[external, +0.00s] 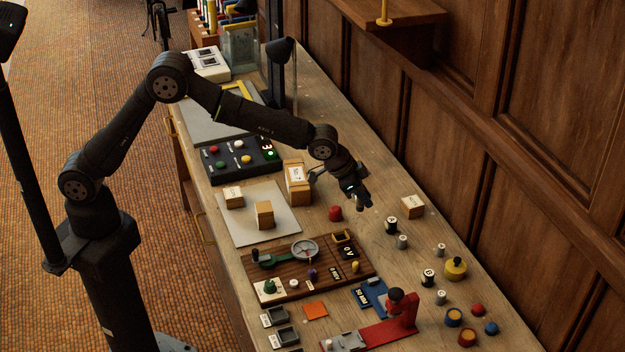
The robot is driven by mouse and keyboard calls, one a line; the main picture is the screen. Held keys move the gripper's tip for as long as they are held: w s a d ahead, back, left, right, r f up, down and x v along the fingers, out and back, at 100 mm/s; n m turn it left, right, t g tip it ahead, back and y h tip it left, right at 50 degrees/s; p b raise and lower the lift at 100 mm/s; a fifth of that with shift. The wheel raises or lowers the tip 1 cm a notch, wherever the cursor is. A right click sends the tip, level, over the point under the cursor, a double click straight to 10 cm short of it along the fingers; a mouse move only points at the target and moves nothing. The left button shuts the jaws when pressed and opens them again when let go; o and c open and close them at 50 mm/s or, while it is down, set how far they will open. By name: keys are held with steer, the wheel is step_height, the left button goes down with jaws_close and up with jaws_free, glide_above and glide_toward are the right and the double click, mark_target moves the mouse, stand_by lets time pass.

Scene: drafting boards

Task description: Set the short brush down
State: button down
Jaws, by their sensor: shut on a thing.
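My gripper (361,199) hangs over the right-middle of the wooden workbench, pointing down, a little above and right of a red knob-like piece (335,213). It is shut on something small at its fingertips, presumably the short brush. The held thing is too small and too hidden by the dark fingers to make out its bristles or handle. It looks held above the bench top, but the exact gap cannot be told. I see no other piece that is clearly a brush.
Wooden blocks (264,215) stand on and beside a pale board (284,232) to the left. A brown board (315,279) with a dial lies in front. Several small weights (391,226) and a wooden block (411,206) stand to the right. Bare bench lies between.

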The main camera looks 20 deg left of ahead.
steer(key=w+f, duration=0.2)
steer(key=w, duration=0.1)
steer(key=w+f, duration=0.2)
steer(key=w, duration=0.2)
steer(key=w+f, duration=0.3)
steer(key=w, duration=0.1)
steer(key=shift+w+a, duration=0.2)
steer(key=shift+a, duration=0.05)
steer(key=shift+f, duration=1.9)
steer(key=shift+f, duration=0.15)
steer(key=c, duration=1.3)
jaws_free()
steer(key=shift+a+r, duration=0.1)
steer(key=shift+r, duration=0.2)
steer(key=v, duration=1.1)
steer(key=shift+a+r, duration=0.15)
steer(key=shift+r, duration=0.1)
steer(key=shift+s, duration=0.1)
